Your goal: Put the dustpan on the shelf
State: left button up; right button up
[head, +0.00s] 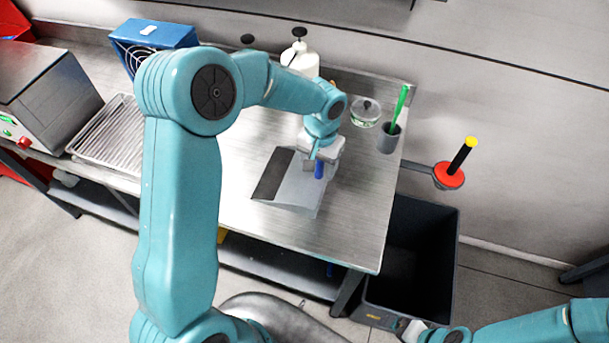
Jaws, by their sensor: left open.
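The dustpan (297,195) lies on the steel table (350,222), a grey pan with a dark band on its left part. A blue piece that looks like its handle (319,170) stands at its upper right. My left gripper (320,164) is right above the dustpan with its open jaws at the blue handle; I cannot tell whether they touch it. A lower shelf (275,268) runs under the table, mostly hidden by the tabletop and my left arm. My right gripper (410,330) is low at the bottom right, small and partly visible, away from the dustpan.
A white bottle (300,62), a glass dish (366,112) and a grey cup with a green stick (389,138) stand along the back. A blue fan box (150,38) and wire rack (108,135) are left. A black bin (425,225) stands right of the table. The tabletop's front right is clear.

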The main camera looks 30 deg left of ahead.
pick_arm(q)
jog(key=shift+c, duration=0.2)
jog(key=shift+w, duration=0.1)
jog(key=c, duration=1)
grip_shut()
